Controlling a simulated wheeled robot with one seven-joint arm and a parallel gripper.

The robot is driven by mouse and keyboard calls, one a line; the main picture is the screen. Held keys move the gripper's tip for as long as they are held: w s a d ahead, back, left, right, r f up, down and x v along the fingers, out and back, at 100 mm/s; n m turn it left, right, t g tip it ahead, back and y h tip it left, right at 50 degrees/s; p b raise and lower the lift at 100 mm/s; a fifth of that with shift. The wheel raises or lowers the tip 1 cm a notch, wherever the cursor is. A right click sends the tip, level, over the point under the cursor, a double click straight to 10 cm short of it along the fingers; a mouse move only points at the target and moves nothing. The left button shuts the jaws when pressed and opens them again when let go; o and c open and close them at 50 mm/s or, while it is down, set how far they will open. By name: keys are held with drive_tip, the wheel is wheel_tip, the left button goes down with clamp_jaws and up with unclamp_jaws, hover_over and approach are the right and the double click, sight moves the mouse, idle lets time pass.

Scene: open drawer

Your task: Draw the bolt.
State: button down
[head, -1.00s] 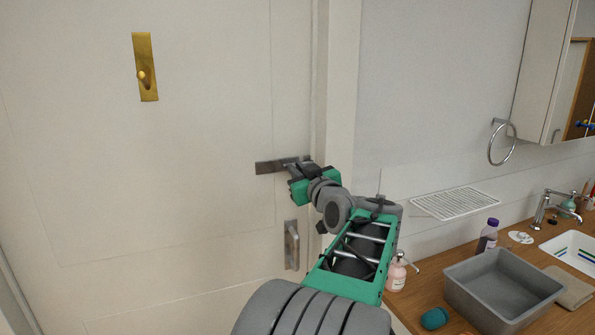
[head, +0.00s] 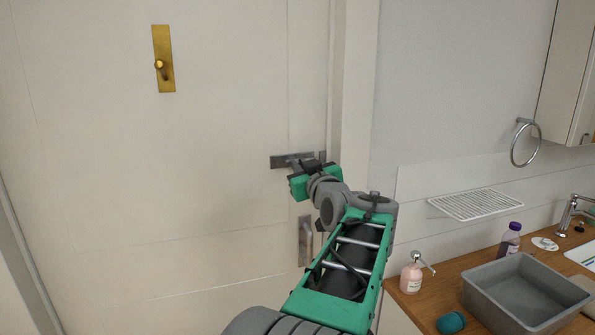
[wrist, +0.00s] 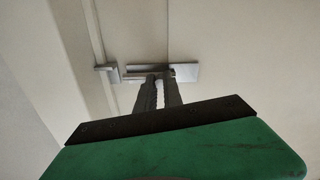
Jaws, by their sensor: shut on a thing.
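The bolt's grey metal plate (head: 278,162) is fixed near the right edge of the white door. In the wrist view the plate (wrist: 187,72) shows to the right of my fingers, and the bolt's bar (wrist: 134,78) shows to their left. The keeper (wrist: 107,74) on the frame side is just beyond the bar's end; whether the bar is clear of it I cannot tell. It also shows in the head view (head: 322,158). My gripper (head: 301,163) is shut on the bolt's knob, which the fingers (wrist: 158,79) mostly hide.
A door handle (head: 305,242) is below the bolt, partly behind my arm. A brass hook plate (head: 163,60) is higher on the door. At right, a wooden counter (head: 415,305) carries a soap bottle (head: 411,277) and a grey basin (head: 520,292). A wire shelf (head: 475,205) juts from the wall.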

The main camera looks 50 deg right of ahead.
drive_tip(key=c, duration=1.5)
unclamp_jaws()
drive_tip(key=shift+w+a, duration=0.15)
drive_tip(key=shift+a, duration=0.05)
drive_tip(key=b+v, duration=0.2)
drive_tip(key=v, duration=0.5)
drive_tip(key=shift+s+a, duration=0.2)
drive_tip(key=shift+s, duration=0.15)
